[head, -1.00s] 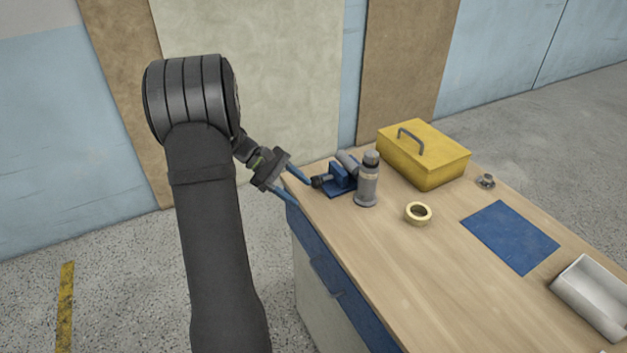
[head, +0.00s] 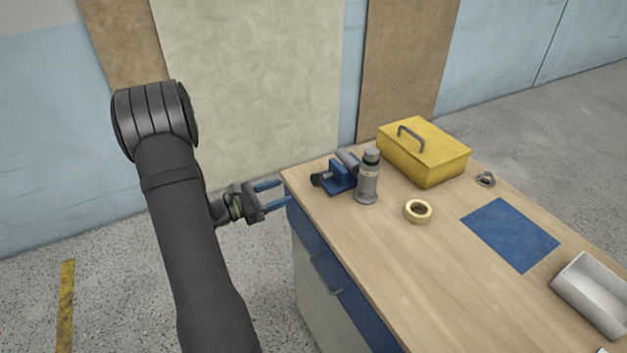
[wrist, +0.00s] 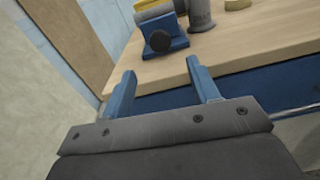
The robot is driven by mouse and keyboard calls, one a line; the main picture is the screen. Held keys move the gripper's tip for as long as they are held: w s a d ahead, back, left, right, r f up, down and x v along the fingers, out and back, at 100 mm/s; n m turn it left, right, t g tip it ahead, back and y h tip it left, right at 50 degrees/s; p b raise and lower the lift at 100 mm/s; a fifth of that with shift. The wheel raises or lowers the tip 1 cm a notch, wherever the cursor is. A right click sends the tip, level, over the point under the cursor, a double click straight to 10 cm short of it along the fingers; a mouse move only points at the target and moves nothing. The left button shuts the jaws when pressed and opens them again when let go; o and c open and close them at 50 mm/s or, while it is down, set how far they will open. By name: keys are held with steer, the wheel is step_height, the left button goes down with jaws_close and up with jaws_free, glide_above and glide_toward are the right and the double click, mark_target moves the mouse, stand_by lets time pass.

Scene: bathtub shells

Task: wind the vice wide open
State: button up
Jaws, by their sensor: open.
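The vice (head: 339,176) is small and blue, with a grey cylindrical part behind, near the far left corner of the workbench. A dark round knob (head: 319,179) is on its left end. In the wrist view the vice (wrist: 163,31) is ahead of the fingers, with its dark knob (wrist: 161,41) facing me. My gripper (head: 281,193) is open and empty, just off the bench's left edge, its blue fingers pointing toward the bench. In the wrist view my gripper (wrist: 161,85) has its fingers spread, apart from the knob. The jaw gap cannot be made out.
A grey bottle-shaped object (head: 368,178) stands close beside the vice. A tape roll (head: 418,211), yellow toolbox (head: 424,153), small metal part (head: 486,179), blue mat (head: 510,236) and pale tray (head: 594,293) are farther right on the workbench (head: 370,260). Its middle is mostly clear.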

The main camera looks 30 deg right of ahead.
mark_target(313, 180)
steer(key=d, duration=1.1)
steer(key=shift+d, duration=0.2)
steer(key=shift+c, duration=0.4)
steer(key=c, duration=0.9)
steer(key=shift+n, duration=0.7)
steer(key=o, duration=1)
steer(key=shift+a, duration=0.15)
steer(key=a, duration=1.7)
steer(key=shift+a, duration=0.1)
